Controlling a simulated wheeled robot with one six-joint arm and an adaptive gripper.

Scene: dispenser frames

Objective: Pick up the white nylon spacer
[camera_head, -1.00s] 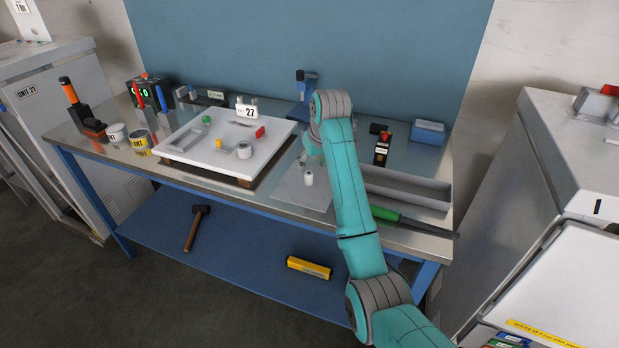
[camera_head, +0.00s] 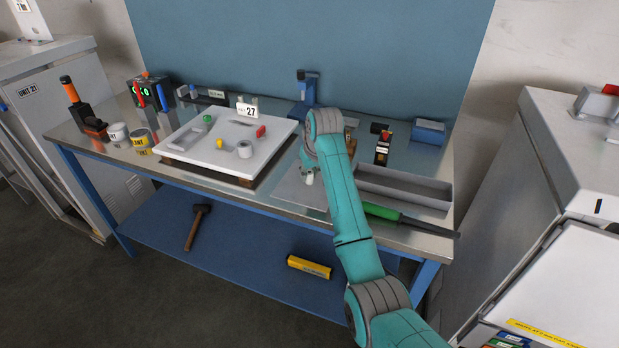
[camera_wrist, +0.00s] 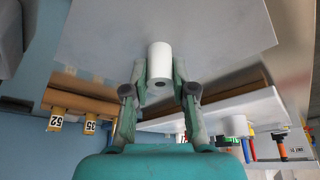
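The white nylon spacer (camera_wrist: 160,62) is a short white cylinder with a hole in its end. In the wrist view it is between the two fingertips of my gripper (camera_wrist: 160,70), which press close against its sides. In the head view the spacer (camera_head: 309,178) is at the light grey plate (camera_head: 290,192) on the bench, just below my gripper, which my arm mostly hides. I see no clear gap under the spacer.
A long grey tray (camera_head: 405,186) and a green-handled tool (camera_head: 385,212) lie to the right. A blue stand (camera_head: 306,92) is behind.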

